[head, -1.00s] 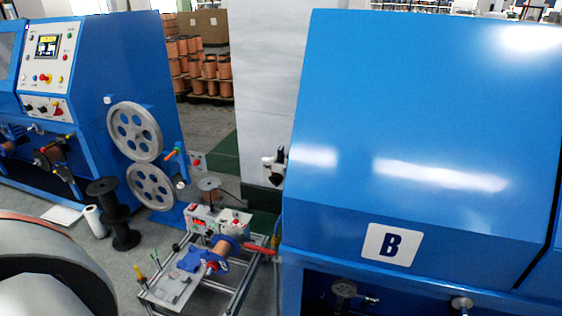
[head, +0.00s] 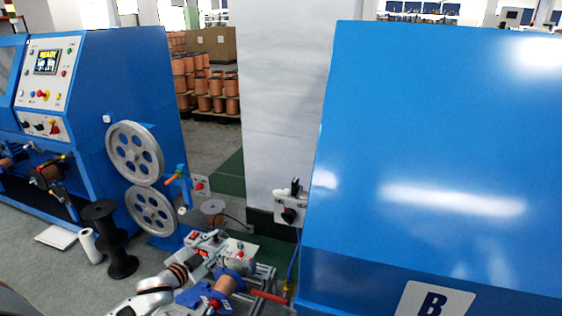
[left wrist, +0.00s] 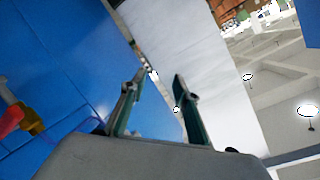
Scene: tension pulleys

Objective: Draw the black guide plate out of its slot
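A small black upright piece (head: 295,187) stands at the top of a pale unit (head: 291,208) with a dark round knob, beside the left edge of the blue machine marked B. It may be the black guide plate, but it is too small to be sure, and its slot cannot be made out. My left gripper (head: 217,237) is over the small cart, left of and below that unit and apart from it. In the left wrist view its two fingers (left wrist: 159,75) are apart with nothing between them. My right gripper is not in view.
The large blue machine B (head: 430,150) fills the right side. A blue machine with two grey pulleys (head: 135,153) stands left. The cart carries a copper spool (head: 227,284); a red handle (head: 268,296) juts out beside it. A pale pillar (head: 285,100) stands behind.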

